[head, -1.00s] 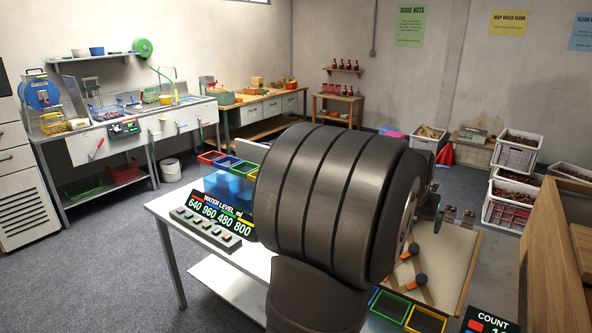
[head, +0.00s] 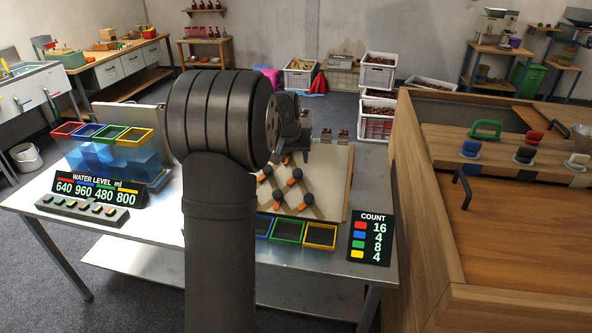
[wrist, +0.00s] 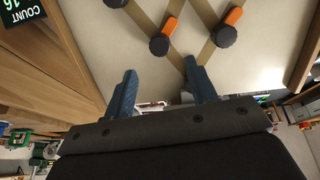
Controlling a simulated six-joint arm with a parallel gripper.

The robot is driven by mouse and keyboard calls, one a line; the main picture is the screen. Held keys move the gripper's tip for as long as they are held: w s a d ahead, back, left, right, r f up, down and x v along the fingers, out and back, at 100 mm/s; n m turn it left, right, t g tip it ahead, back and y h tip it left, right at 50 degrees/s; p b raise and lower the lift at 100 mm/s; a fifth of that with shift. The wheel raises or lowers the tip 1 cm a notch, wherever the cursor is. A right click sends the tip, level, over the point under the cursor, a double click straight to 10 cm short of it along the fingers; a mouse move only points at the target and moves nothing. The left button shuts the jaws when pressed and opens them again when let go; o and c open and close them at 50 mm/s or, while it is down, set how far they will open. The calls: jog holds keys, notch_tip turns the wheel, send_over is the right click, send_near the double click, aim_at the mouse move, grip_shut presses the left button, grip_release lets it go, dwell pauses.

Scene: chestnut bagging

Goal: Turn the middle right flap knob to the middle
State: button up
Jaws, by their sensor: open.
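The slanted flap board (head: 335,165) stands on the metal table, with several black knobs with orange pointers. The knob at the middle right (head: 297,174) shows right of and below my arm, its orange pointer angled down-left. Another knob (head: 268,171) is to its left, and a lower knob (head: 278,196) sits below. My gripper (wrist: 161,88) is open and empty over the board. In the wrist view, two knobs, one nearer (wrist: 159,46) and one to its right (wrist: 227,37), lie beyond the fingertips, apart from them. I cannot tell which is the middle right one. My arm hides part of the board.
Colored bins (head: 288,231) line the board's lower edge. A count sign (head: 371,238) stands to their right. Water tanks (head: 105,155) and a button panel (head: 82,208) are on the left. A wooden cabinet (head: 440,190) stands close on the right.

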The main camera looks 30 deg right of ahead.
aim_at(297, 172)
jog(key=x, duration=0.7)
jog(key=shift+d+f, duration=0.1)
jog(key=shift+f, duration=0.25)
jog(key=shift+c, duration=0.4)
jog(key=c, duration=0.9)
jog(key=shift+n, duration=0.4)
jog(key=n, duration=0.3)
jog(key=shift+n+h, duration=0.4)
jog(key=shift+n, duration=1.5)
